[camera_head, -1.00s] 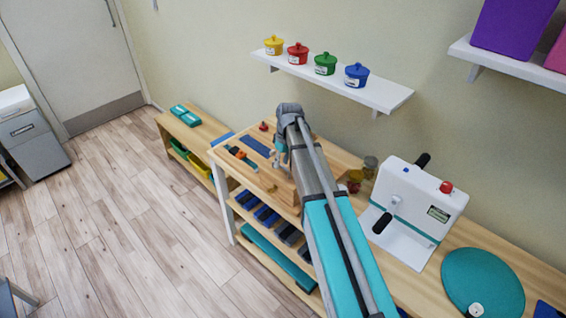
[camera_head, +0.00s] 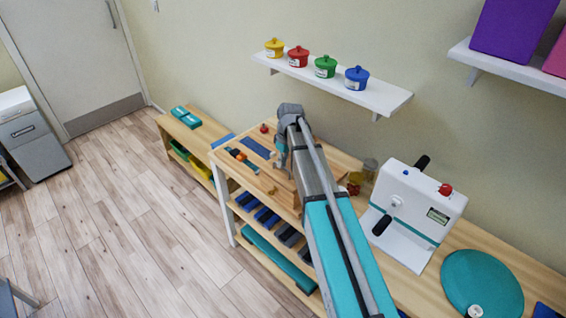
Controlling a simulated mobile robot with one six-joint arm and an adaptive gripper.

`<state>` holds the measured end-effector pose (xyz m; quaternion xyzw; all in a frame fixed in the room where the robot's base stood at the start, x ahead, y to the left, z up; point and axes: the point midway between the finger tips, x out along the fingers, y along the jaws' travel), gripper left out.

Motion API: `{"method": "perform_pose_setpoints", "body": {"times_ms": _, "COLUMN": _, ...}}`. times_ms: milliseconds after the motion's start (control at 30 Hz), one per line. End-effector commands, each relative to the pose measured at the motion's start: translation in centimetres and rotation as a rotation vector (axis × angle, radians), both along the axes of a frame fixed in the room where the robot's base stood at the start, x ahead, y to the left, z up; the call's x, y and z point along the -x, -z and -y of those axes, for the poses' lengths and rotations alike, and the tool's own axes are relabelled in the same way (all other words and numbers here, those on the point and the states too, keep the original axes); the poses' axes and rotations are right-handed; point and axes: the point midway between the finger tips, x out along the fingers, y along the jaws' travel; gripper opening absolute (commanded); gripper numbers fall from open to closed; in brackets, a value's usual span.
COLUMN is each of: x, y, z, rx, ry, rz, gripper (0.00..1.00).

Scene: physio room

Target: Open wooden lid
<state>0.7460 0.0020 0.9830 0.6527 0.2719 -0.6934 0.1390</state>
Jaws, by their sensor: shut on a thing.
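My gripper (camera_head: 283,163) is at the end of my arm, low over the wooden top of the shelf unit (camera_head: 228,158). Its jaws are small in the picture and partly covered by my arm, and they are shut on what looks like the wooden lid. The lid's outline blends into the pale wood around it, so I cannot tell its tilt or how far it stands open. A small orange-brown piece (camera_head: 272,190) shows just below the jaws on the wood.
Blue, orange and dark items (camera_head: 240,157) lie left of my gripper, with a red knob (camera_head: 264,128) behind. Jars (camera_head: 369,168) and a white hand-crank device (camera_head: 416,208) stand right. A wall shelf (camera_head: 388,97) with coloured pots hangs above. The floor at left is clear.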

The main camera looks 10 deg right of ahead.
Motion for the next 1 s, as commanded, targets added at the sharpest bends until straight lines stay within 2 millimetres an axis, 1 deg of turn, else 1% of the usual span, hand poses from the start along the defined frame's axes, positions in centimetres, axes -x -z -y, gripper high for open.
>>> {"method": "perform_pose_setpoints", "body": {"times_ms": 33, "x": -0.3, "y": -0.5, "z": 0.4, "rx": 0.006, "ry": 0.002, "rz": 0.002, "gripper": 0.00}}
{"method": "perform_pose_setpoints", "body": {"times_ms": 267, "x": -1.0, "y": -2.4, "z": 1.5, "rx": 0.007, "ry": 0.002, "rz": 0.003, "gripper": 0.00}}
{"method": "perform_pose_setpoints", "body": {"times_ms": 600, "x": -3.1, "y": -5.2, "z": 4.4, "rx": 0.008, "ry": 0.005, "rz": 0.006, "gripper": 0.00}}
{"method": "perform_pose_setpoints", "body": {"times_ms": 800, "x": -4.5, "y": -6.3, "z": 6.5, "rx": 0.007, "ry": 0.007, "rz": 0.006, "gripper": 0.00}}
{"method": "perform_pose_setpoints", "body": {"times_ms": 1000, "x": -5.9, "y": -6.8, "z": 8.7, "rx": 0.008, "ry": 0.008, "rz": 0.006, "gripper": 0.00}}
